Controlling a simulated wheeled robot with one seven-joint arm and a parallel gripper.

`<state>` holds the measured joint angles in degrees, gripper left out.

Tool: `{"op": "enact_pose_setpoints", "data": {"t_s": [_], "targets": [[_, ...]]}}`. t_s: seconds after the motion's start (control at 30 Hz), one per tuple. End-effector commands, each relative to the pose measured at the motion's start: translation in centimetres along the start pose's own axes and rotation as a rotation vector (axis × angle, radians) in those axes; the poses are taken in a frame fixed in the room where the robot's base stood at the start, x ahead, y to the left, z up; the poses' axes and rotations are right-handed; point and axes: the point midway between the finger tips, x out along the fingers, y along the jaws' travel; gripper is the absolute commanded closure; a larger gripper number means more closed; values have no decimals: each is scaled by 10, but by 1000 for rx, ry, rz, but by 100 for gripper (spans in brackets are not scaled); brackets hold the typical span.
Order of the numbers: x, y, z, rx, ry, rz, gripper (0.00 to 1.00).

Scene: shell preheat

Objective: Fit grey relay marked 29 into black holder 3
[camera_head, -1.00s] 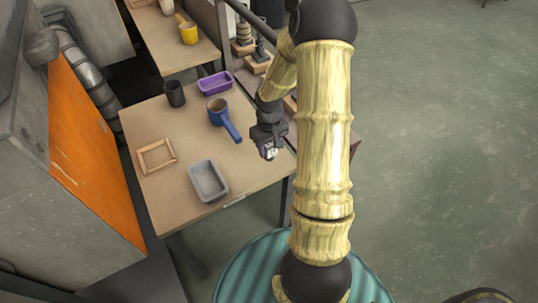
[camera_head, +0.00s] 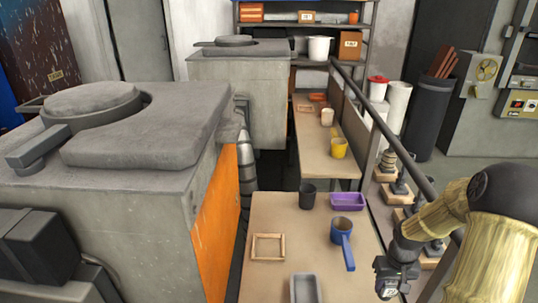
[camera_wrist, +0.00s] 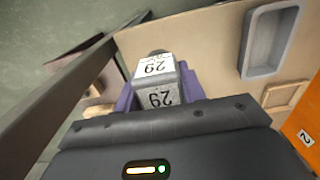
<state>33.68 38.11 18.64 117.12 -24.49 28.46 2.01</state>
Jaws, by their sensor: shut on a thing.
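The grey relay (camera_wrist: 157,81) has white labels marked 29 and sits between the jaws in the wrist view. Purple pieces flank it on both sides. My gripper (camera_head: 389,287) is shut on the relay, which shows as a small pale block at the jaws in the head view. The gripper is at the right edge of the near table (camera_head: 272,214), right of the blue pan. I cannot make out black holder 3 in either view.
The near table bears a blue pan (camera_head: 342,231), a purple tray (camera_head: 348,201), a dark cup (camera_head: 307,195), a wooden frame (camera_head: 268,236) and a grey tray (camera_head: 304,289). A rail (camera_head: 387,135) runs along its right. An orange-fronted cabinet (camera_head: 217,232) stands left.

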Motion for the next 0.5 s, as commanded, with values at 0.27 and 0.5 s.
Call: {"op": "enact_pose_setpoints", "data": {"t_s": [0.27,0.5], "targets": [[-84,29,9,62,2,4,89],[-141,52,18,112,1,4,89]]}}
